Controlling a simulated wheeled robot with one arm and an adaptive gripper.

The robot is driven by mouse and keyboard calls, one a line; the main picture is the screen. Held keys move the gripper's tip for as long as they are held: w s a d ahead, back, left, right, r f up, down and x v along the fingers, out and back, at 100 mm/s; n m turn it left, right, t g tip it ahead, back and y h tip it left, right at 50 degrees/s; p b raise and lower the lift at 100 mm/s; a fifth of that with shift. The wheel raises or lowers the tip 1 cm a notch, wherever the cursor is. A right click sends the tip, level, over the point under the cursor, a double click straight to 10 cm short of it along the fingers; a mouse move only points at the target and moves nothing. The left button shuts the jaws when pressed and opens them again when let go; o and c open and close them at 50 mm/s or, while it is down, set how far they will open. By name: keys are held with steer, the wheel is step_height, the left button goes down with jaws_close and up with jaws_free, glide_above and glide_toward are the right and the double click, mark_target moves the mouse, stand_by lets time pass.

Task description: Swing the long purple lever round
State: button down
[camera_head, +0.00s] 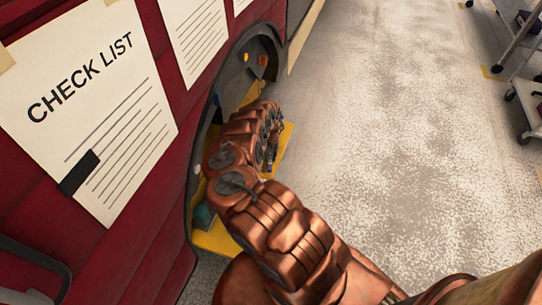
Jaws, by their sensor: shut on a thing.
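The long purple lever does not show; my arm covers much of the wheel-arch opening (228,85) in the red padded side. My copper arm reaches in from the lower right, bends at the arch and runs up into it. Dark parts of my gripper (271,150) show at the arm's far end, just above a yellow surface (284,150). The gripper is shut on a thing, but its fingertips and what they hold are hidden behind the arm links.
Check-list sheets (95,100) hang on the red side (150,240) at left. Yellow and orange small parts (262,61) sit in the arch top. A teal item (204,215) lies on the yellow surface. Wheeled carts (525,100) stand at far right; the worn floor (390,120) between is clear.

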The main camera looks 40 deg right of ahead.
mark_target(270, 156)
steer(key=shift+w+d, duration=0.1)
steer(key=shift+w, duration=0.1)
steer(key=c, duration=1)
jaws_free()
steer(key=shift+s, duration=0.15)
steer(key=shift+r, duration=0.1)
step_height(270, 156, up, 12)
